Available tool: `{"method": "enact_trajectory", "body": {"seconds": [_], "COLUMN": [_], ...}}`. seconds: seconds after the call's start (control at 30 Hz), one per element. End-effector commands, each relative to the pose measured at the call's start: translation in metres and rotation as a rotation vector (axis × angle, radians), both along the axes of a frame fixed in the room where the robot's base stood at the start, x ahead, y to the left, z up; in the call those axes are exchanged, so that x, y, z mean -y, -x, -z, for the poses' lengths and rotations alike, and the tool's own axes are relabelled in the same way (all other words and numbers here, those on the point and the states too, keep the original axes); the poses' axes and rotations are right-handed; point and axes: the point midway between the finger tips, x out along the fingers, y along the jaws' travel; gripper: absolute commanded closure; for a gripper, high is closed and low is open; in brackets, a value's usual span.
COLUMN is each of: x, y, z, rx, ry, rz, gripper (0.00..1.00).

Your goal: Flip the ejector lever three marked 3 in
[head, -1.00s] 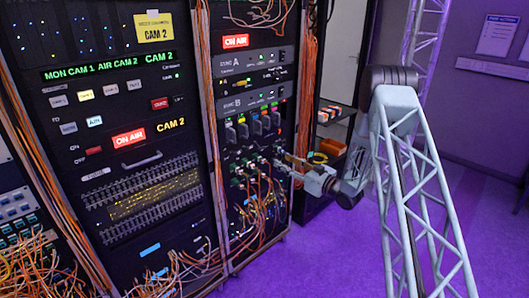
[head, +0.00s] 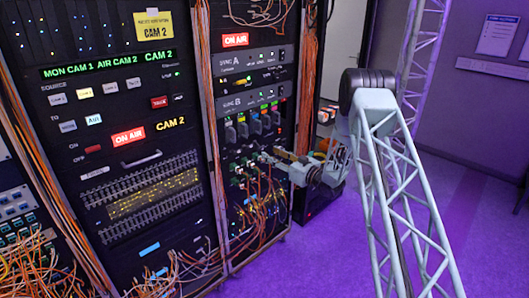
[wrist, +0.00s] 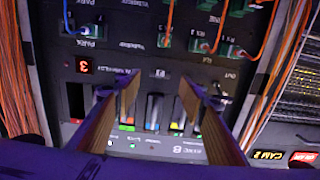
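A row of several ejector levers (head: 254,126) with coloured ends sits in the rack's lower right panel. In the upside-down wrist view, part of the row (wrist: 153,112) shows between and beyond my fingers. I cannot read which lever is marked 3. A small red display (wrist: 85,66) seems to show a 3. My gripper (head: 268,157) is in front of the panel, just below the lever row. In the wrist view my gripper (wrist: 158,82) is open, its two fingers apart with nothing held. Contact with the panel cannot be told. The fingers partly hide the outer levers.
Orange patch cables (head: 265,200) with green plugs hang below the lever row, close under my gripper. Plugs (wrist: 202,46) also show in the wrist view. Cable bundles (head: 304,90) run down the rack's right edge.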

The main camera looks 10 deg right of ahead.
Motion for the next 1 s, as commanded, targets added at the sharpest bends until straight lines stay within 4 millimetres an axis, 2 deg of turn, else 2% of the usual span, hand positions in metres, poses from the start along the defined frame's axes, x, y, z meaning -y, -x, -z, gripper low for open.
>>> {"method": "enact_trajectory", "body": {"seconds": [0.2, 0.43, 0.9, 1.0], "x": [-0.016, -0.027, -0.03, -0.03], "y": [-0.024, -0.041, -0.047, -0.047], "z": [0.0, 0.001, 0.0, 0.0], "rx": [0.001, 0.0, 0.0, 0.0], "ry": [0.0, 0.0, 0.0, 0.0], "rz": [-0.001, -0.001, 0.0, 0.0], "gripper": [0.62, 0.62, 0.62, 0.7]}}
